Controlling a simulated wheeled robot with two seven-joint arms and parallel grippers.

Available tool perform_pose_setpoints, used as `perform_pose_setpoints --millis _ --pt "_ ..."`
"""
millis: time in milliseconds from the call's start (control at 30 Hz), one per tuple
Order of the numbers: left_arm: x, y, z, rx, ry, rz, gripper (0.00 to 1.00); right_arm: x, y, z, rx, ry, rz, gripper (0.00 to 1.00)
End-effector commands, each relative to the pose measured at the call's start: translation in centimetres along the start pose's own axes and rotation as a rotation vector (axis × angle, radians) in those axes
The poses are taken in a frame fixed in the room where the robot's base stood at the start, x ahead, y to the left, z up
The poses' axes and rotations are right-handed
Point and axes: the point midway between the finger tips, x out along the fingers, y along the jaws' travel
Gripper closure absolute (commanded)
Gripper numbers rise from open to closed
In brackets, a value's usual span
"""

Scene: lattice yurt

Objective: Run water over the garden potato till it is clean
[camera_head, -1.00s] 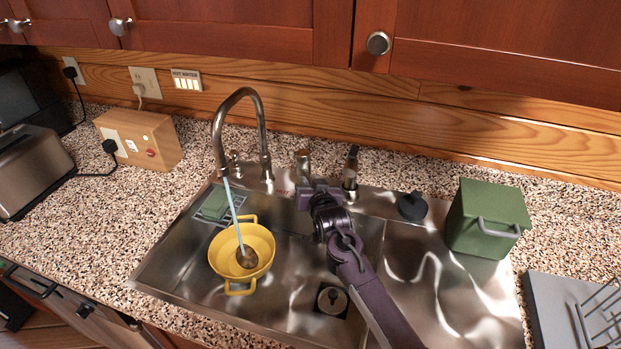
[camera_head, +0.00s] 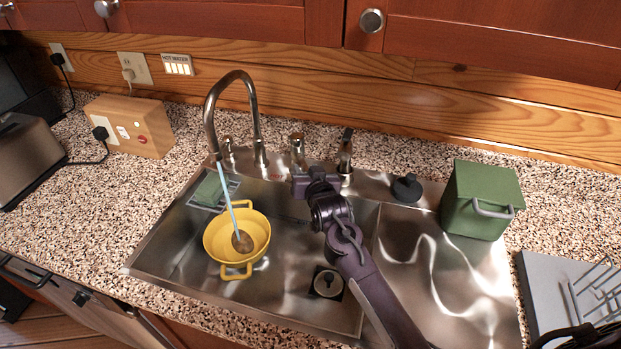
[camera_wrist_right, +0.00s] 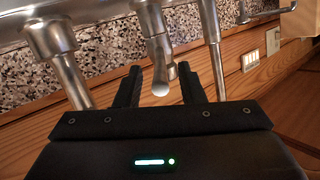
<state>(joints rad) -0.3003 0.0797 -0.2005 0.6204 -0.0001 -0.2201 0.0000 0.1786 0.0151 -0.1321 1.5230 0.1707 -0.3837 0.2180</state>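The brown garden potato (camera_head: 242,242) lies in a yellow colander (camera_head: 212,245) in the left part of the sink. A pale blue water stream (camera_head: 229,200) runs from the curved tap spout (camera_head: 212,130) onto it. The potato is small here, and I cannot tell how much dirt is on it. My right gripper (camera_head: 299,176) is at the back edge of the sink, by the short metal tap fitting (camera_head: 297,150). In the right wrist view its fingers (camera_wrist_right: 160,85) stand apart, with a metal lever (camera_wrist_right: 158,55) between them and visible gaps. My left gripper is out of view.
A green sponge (camera_head: 210,189) sits on a rack behind the colander. A dark sink stopper (camera_head: 407,187) and a green box (camera_head: 480,197) stand to the right. A drain (camera_head: 327,283) is in the sink floor. A grey dish rack (camera_head: 555,290) is at far right.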

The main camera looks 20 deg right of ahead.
Motion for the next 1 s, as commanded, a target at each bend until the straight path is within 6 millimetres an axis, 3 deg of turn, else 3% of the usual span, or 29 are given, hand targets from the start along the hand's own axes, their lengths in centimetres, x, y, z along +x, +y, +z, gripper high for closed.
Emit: perform_pose_setpoints --millis 200,400,1000 --pt "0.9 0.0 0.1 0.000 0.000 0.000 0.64 -3.3 0.0 0.3 0.000 0.000 -0.002 0.64" --pt "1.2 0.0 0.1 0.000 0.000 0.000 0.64 -5.1 0.0 0.1 -0.001 0.001 -0.001 0.64" --pt "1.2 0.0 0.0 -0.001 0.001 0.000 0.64 -5.4 0.0 0.0 0.000 0.000 -0.001 0.64"
